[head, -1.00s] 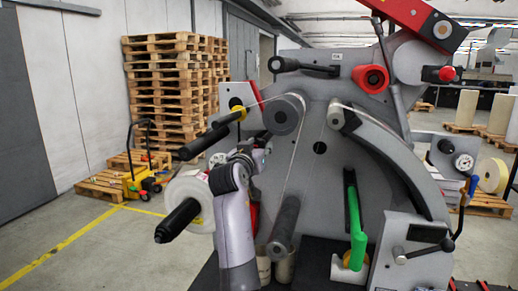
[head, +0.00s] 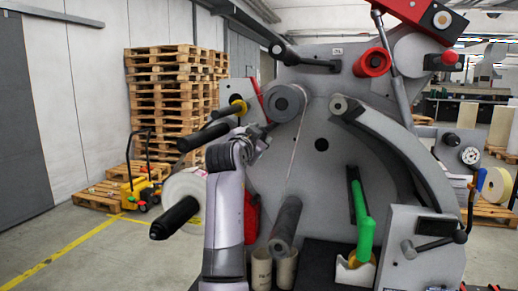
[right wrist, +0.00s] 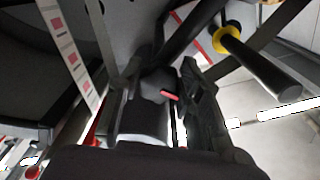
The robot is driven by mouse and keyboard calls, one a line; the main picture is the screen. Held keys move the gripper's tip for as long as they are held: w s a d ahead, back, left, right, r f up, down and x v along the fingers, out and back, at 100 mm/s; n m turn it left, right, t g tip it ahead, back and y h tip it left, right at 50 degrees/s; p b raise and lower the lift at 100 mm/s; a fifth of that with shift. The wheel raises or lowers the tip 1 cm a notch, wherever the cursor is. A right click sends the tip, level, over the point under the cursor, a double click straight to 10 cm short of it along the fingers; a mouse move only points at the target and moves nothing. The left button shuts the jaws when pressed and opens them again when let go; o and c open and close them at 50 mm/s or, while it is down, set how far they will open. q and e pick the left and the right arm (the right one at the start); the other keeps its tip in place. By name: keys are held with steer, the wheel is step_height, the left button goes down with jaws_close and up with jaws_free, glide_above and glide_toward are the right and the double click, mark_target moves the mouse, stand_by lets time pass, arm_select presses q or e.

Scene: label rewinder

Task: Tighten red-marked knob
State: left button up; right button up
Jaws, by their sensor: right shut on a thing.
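The red-marked knob (right wrist: 154,86) is a dark knob with a short red mark, seen in the middle of the right wrist view. My right gripper (right wrist: 160,98) is shut on it, with a black finger on its right side. In the head view my right arm rises from the bottom in front of the machine (head: 330,175), and its gripper end (head: 257,138) reaches the machine face below the grey upper roller (head: 285,102). The knob is hidden there. My left gripper is in neither view.
A black roller with a yellow collar (right wrist: 229,35) is close to the right gripper; it also shows in the head view (head: 238,107). A white label roll (head: 184,187) sits left of my arm. Open floor lies at left.

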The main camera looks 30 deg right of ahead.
steer(key=m+b, duration=0.2)
steer(key=m, duration=0.2)
steer(key=shift+a+m, duration=0.1)
steer(key=shift+m, duration=0.2)
steer(key=shift+w+m+b, duration=0.1)
steer(key=shift+m+b, duration=0.4)
steer(key=shift+m, duration=1.5)
steer(key=o, duration=1.2)
steer(key=shift+r, duration=0.1)
